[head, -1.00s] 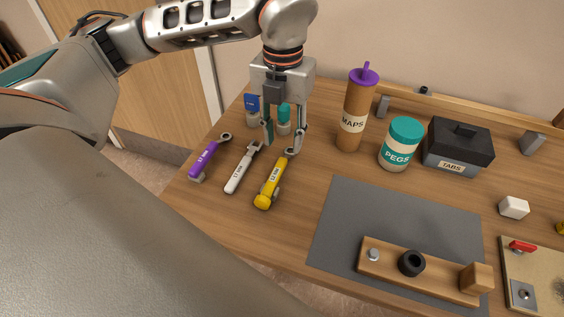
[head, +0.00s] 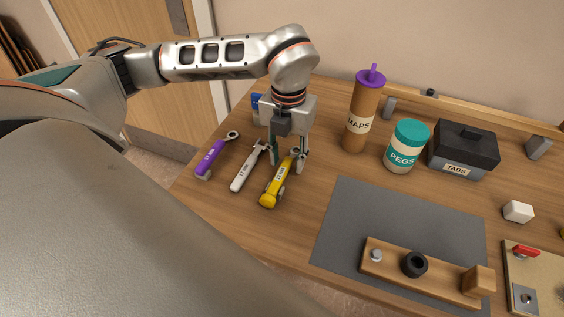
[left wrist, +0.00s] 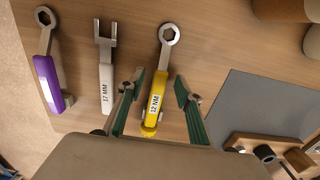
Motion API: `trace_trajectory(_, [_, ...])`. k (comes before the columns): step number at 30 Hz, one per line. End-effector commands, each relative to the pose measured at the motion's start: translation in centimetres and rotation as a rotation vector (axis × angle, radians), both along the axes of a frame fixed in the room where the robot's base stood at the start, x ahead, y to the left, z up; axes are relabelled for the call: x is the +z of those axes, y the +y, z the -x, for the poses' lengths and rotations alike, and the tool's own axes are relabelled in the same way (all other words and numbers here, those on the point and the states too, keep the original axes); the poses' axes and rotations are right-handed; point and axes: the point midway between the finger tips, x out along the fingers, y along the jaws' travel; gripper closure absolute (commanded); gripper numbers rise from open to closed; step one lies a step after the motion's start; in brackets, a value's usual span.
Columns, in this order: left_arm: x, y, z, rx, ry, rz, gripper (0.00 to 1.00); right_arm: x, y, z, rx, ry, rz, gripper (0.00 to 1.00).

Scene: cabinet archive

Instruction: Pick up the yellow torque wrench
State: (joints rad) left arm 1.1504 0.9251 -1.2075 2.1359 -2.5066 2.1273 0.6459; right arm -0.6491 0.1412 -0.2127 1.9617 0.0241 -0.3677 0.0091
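The yellow torque wrench (head: 276,185) lies on the wooden table, rightmost of three tools, with a grey ring end and a "12 NM" label. In the left wrist view the yellow wrench (left wrist: 155,100) lies between the spread fingers. My left gripper (head: 287,164) is open and points down around the wrench's upper part. In the left wrist view the left gripper (left wrist: 160,100) shows green pads on both sides of the handle, with gaps. Whether the fingertips reach the table is unclear. My right gripper is not in view.
A white 17 mm wrench (head: 247,170) and a purple wrench (head: 212,156) lie to the left. A MAPS tube (head: 361,115), PEGS jar (head: 407,146) and TABS box (head: 463,150) stand to the right. A grey mat (head: 400,217) holds a wooden block (head: 420,270).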

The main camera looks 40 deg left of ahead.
Motion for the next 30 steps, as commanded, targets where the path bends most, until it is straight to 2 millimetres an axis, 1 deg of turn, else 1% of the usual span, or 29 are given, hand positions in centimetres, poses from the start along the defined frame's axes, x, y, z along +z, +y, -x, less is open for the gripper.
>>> trace_trajectory(1, [0.0, 0.0, 0.0, 0.0, 0.0, 0.0, 0.76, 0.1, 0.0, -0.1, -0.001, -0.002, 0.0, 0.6])
trace_trajectory(2, [0.0, 0.0, 0.0, 0.0, 0.0, 0.0, 0.83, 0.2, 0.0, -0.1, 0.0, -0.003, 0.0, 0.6])
trace_trajectory(3, [0.0, 0.0, 0.0, 0.0, 0.0, 0.0, 0.94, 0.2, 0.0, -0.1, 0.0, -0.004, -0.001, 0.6])
trace_trajectory(4, [0.0, 0.0, 0.0, 0.0, 0.0, 0.0, 1.0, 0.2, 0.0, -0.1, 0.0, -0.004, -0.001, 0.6])
trace_trajectory(15, [0.2, 0.0, 0.0, 0.0, -0.001, 0.001, 1.0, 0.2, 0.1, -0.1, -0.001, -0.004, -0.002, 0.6])
trace_trajectory(20, [1.1, 0.0, -0.1, 0.0, -0.002, 0.001, 1.0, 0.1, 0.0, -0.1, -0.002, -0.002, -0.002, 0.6])
trace_trajectory(23, [2.3, 0.0, -0.2, 0.001, -0.005, 0.001, 1.0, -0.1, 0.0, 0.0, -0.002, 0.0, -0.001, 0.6])
trace_trajectory(26, [4.4, 0.0, -0.2, 0.0, -0.007, 0.0, 1.0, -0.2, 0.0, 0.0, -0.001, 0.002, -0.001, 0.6])
trace_trajectory(30, [8.5, 0.0, -0.2, 0.001, -0.008, 0.0, 1.0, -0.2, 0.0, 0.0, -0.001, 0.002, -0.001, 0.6])
